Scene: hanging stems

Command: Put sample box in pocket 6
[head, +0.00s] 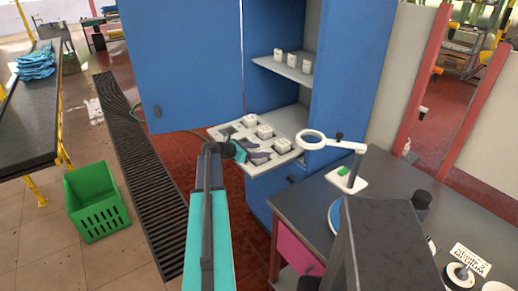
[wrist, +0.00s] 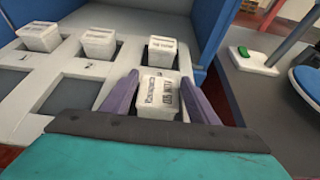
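A white sample box (wrist: 159,98) with dark print sits between the two purple fingers of my gripper (wrist: 160,82) in the wrist view. The fingers lie close along both its sides and look shut on it. The box is at the front right part of the pale pocket tray (wrist: 118,71). Whether it rests in a pocket or hangs just above one is hidden. In the head view my gripper (head: 256,154) is over the near side of the tray (head: 219,130), and the held box cannot be made out there. The pocket numbers are too small to read.
Other white boxes (wrist: 38,37), (wrist: 98,43) and (wrist: 161,51) stand in the tray's back row. Empty dark pockets (wrist: 70,95) lie left of my gripper. The blue cabinet wall (head: 352,75) and a ring magnifier (head: 312,140) are close on the right. A shelf (head: 283,70) is above.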

